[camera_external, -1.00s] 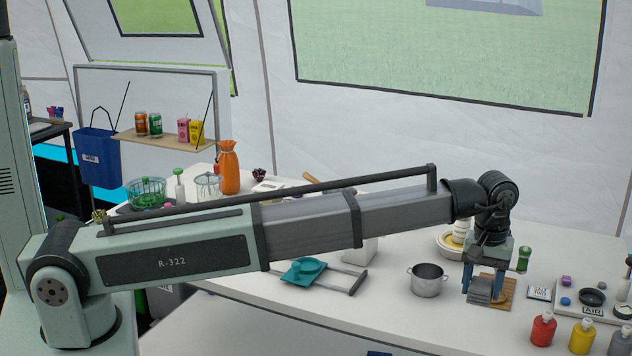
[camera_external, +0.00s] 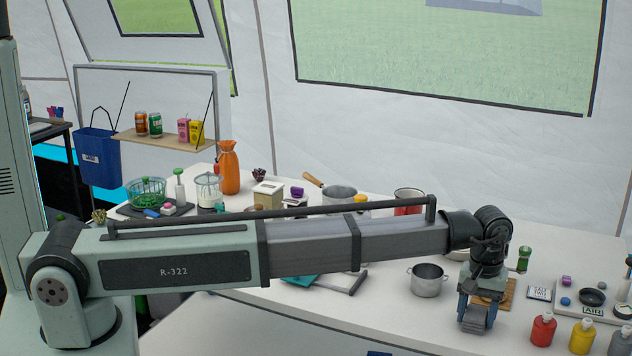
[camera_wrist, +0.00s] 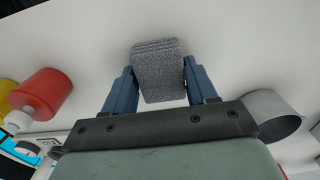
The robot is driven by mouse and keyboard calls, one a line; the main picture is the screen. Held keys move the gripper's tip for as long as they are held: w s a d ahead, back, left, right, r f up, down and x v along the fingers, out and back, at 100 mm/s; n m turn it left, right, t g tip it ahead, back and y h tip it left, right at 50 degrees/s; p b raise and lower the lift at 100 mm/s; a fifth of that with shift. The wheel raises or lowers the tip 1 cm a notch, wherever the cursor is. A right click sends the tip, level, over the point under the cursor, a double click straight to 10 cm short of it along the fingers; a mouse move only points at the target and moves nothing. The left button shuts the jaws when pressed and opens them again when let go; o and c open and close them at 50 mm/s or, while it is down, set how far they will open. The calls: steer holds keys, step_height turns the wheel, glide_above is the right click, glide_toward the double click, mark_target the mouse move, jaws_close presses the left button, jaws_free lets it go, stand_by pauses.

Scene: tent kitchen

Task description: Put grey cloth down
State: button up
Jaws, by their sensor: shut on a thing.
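The grey cloth (camera_wrist: 158,72) is a folded, textured grey block between the two blue fingers of my gripper (camera_wrist: 160,88) in the wrist view. In the external view the cloth (camera_external: 474,326) shows at the lower end of my gripper (camera_external: 477,308), over the front part of the white table. My gripper is shut on the cloth. I cannot tell whether the cloth touches the table top. White table surface shows around it in the wrist view.
A steel pot (camera_external: 428,281) stands just left of my gripper. A wooden board (camera_external: 509,293) lies behind it. Red (camera_external: 543,330) and yellow (camera_external: 581,336) bottles stand to the right. The table's front edge is close.

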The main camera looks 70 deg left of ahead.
mark_target(477, 311)
steer(key=o, duration=1)
step_height(477, 311, up, 12)
steer(key=shift+r, duration=0.1)
